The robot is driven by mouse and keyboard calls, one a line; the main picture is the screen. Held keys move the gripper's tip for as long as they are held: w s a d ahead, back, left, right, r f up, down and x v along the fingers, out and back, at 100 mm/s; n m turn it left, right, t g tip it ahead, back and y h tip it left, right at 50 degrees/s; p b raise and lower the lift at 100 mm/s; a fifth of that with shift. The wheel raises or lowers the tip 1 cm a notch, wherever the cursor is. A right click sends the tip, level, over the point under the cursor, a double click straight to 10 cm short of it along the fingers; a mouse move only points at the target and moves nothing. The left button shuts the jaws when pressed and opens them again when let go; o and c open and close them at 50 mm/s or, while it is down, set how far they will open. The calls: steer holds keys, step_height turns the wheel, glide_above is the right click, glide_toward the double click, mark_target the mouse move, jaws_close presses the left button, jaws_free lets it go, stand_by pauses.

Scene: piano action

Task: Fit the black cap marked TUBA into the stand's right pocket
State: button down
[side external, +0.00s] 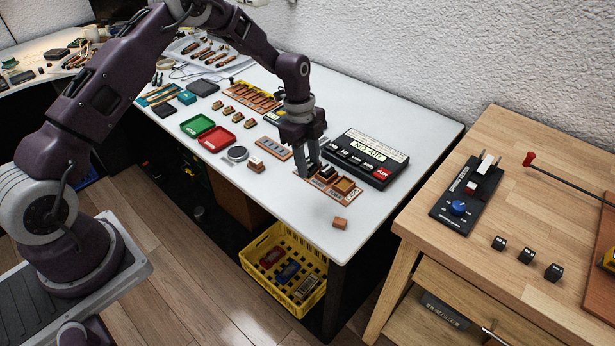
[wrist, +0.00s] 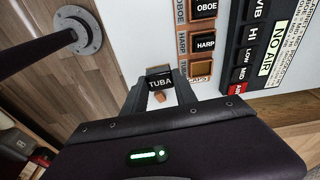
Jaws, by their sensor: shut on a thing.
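The black cap marked TUBA (wrist: 160,82) is between my gripper's fingers in the wrist view, its lettering facing the camera. My gripper (side external: 314,171) is shut on it over the stand area in the side view. The wooden stand (wrist: 182,42) holds black caps marked OBOE (wrist: 205,8) and HARP (wrist: 205,42) in two pockets. In the wrist view the TUBA cap appears beside the stand, apart from that pocket. The cap's height is unclear.
A black panel reading NO AIR (side external: 368,157) stands close behind the stand. A small wooden block (side external: 340,223) lies near the table's front corner. A slotted wooden strip (side external: 273,148) and a block with a pale top (side external: 256,165) lie to the left. White table is clear right of the stand.

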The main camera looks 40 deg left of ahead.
steer(key=shift+m, duration=0.4)
steer(key=w+d, duration=0.1)
steer(key=w, duration=0.2)
steer(key=w+d+f, duration=0.1)
steer(key=w+d, duration=0.1)
steer(key=w, duration=0.1)
steer(key=w+d+f, duration=0.1)
steer(key=w+d, duration=0.1)
steer(key=w, duration=0.1)
steer(key=shift+w, duration=0.15)
steer(key=shift+a+f, duration=0.1)
steer(key=shift+f, duration=2.2)
steer(key=shift+f, duration=0.4)
steer(key=c, duration=0.9)
jaws_free()
